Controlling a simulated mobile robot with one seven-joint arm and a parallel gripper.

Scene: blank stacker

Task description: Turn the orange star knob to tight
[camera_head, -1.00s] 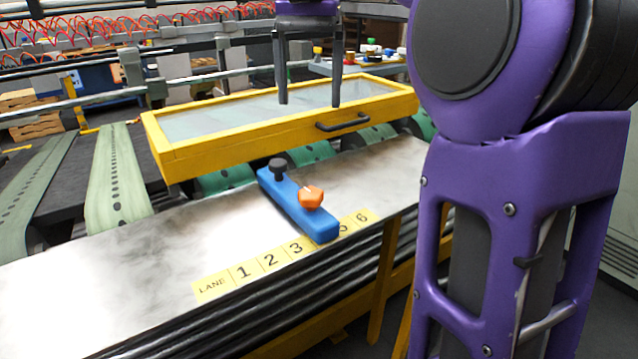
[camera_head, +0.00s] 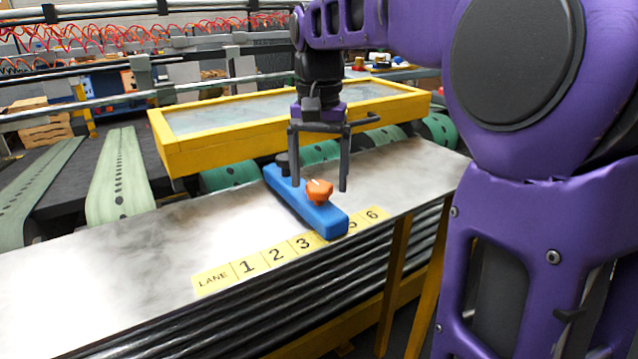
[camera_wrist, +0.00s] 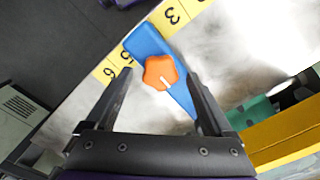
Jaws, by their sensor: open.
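The orange star knob (camera_head: 319,191) sits on top of the blue bar (camera_head: 291,204), towards its near end, with a pale line on its top. It also shows in the wrist view (camera_wrist: 160,72), where the blue bar (camera_wrist: 148,42) runs slantwise under it. A black knob (camera_head: 283,163) stands at the bar's far end. My gripper (camera_head: 319,186) points down, open and empty, its fingers either side of the orange knob in the head view. In the wrist view the gripper (camera_wrist: 163,85) has the knob centred between its fingertips, with gaps on both sides. No tight marking is readable.
The blue bar lies across a metal table (camera_head: 150,235) with a yellow numbered lane strip (camera_head: 260,262) along its near edge; the bar covers part of it. A yellow-framed clear cover (camera_head: 180,155) with a black handle stands just behind. The table's left side is clear.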

